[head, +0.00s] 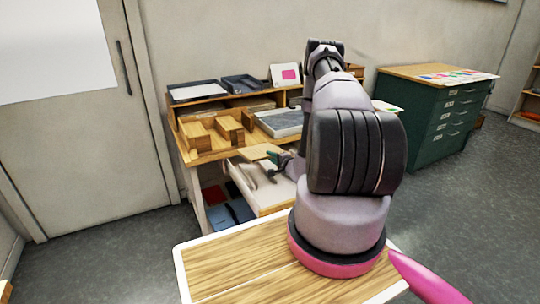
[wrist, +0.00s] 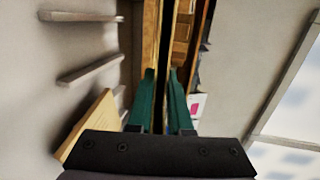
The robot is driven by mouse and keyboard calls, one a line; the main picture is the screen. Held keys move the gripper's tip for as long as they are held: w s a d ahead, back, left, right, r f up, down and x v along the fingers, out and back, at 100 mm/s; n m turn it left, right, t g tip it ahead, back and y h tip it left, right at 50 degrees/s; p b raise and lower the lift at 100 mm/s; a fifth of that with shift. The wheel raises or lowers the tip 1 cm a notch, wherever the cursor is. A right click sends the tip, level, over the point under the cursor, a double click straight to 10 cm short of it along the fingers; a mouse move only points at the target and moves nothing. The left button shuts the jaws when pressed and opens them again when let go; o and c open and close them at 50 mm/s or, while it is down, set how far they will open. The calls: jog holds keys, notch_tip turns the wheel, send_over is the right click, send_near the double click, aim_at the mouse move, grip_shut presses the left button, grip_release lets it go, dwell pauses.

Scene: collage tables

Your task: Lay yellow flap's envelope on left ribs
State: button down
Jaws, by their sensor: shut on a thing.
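My gripper (head: 273,157) is just in front of the desk, above an open drawer (head: 278,207). Its green fingers (wrist: 162,75) are shut on a thin, flat thing seen nearly edge-on in the wrist view. In the head view a flat tan piece (head: 257,151) lies level at the fingers; it looks like the held envelope. Its flap colour does not show. Pale ribs (wrist: 90,68) stand in the drawer at the left of the wrist view, below the fingers. My arm hides part of the drawer's right side in the head view.
The wooden desk (head: 208,156) holds wooden blocks, a grey tray (head: 280,121), dark trays (head: 197,91) on a shelf and a card with a pink patch (head: 289,75). Blue and red items (head: 232,212) lie under it. A green cabinet (head: 430,110) stands to the right.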

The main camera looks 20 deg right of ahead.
jog(key=w+f, duration=0.1)
jog(key=f, duration=0.2)
jog(key=w+f, duration=0.1)
jog(key=f, duration=0.2)
jog(key=w+f, duration=0.1)
jog(key=f, duration=0.2)
jog(key=shift+w, duration=0.25)
jog(key=shift+w+f, duration=0.6)
jog(key=shift+w, duration=0.15)
jog(key=c, duration=0.8)
grip_release()
jog(key=shift+d, duration=0.1)
jog(key=shift+o, duration=0.2)
jog(key=a+r+v, duration=0.1)
jog(key=r+v, duration=0.1)
jog(key=v, duration=0.7)
jog(key=shift+s+d, duration=0.2)
jog(key=shift+d, duration=0.15)
jog(key=shift+r, duration=0.1)
